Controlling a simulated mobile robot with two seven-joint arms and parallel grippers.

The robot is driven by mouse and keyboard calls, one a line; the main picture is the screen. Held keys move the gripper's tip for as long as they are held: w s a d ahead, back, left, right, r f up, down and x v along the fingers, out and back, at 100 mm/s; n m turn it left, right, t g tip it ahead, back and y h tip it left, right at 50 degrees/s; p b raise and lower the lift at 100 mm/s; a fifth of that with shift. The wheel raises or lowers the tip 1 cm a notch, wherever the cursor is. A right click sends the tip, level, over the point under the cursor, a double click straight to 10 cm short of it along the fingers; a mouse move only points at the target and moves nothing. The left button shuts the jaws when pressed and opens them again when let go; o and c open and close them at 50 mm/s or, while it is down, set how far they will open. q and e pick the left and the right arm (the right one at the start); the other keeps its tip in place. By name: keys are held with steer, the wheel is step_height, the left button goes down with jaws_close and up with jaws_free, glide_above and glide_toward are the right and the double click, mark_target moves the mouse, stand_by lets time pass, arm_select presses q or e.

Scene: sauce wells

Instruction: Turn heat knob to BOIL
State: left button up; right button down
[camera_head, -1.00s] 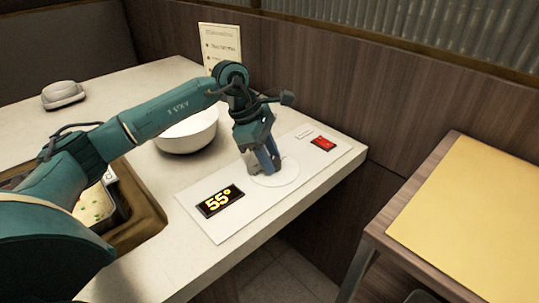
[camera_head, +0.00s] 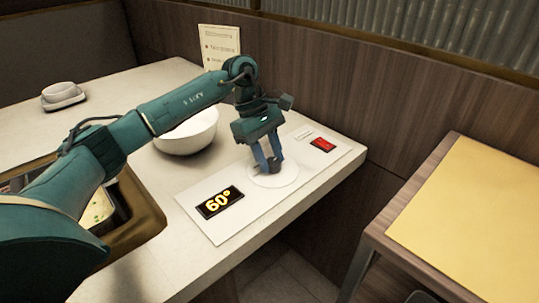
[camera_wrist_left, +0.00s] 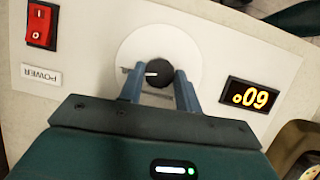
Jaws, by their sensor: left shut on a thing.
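The heat knob (camera_wrist_left: 158,73) is a small dark round knob with a white pointer mark, on a white disc (camera_wrist_left: 127,50) set in a pale panel (camera_head: 239,228). My left gripper (camera_head: 269,163) comes down on the knob from above, its blue fingers shut on the knob's sides. In the left wrist view the fingers (camera_wrist_left: 158,84) stand on either side of the knob, and the pointer mark points left. The display (camera_head: 219,202) reads 60°; it also shows upside down in the wrist view (camera_wrist_left: 253,96). Any BOIL marking is not readable. My right gripper is not in view.
A red power switch (camera_head: 323,144) sits at the panel's far end. A white bowl (camera_head: 187,135) stands behind the panel. A sunken pot well (camera_head: 142,232) lies at left under my arm. A sign (camera_head: 219,46) stands at the back.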

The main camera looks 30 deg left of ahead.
arm_select(q)
steer(key=o, duration=1)
steer(key=shift+c, duration=0.2)
steer(key=shift+r, duration=0.1)
steer(key=s+p+v, duration=0.1)
steer(key=p+v, duration=0.1)
steer(key=v, duration=1.1)
steer(key=shift+w, duration=0.45)
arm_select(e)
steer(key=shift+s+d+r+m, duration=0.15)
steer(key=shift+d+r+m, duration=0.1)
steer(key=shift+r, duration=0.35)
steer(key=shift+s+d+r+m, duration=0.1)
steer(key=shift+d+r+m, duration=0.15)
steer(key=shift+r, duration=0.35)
arm_select(q)
steer(key=shift+d+r, duration=0.1)
steer(key=shift+r, duration=0.05)
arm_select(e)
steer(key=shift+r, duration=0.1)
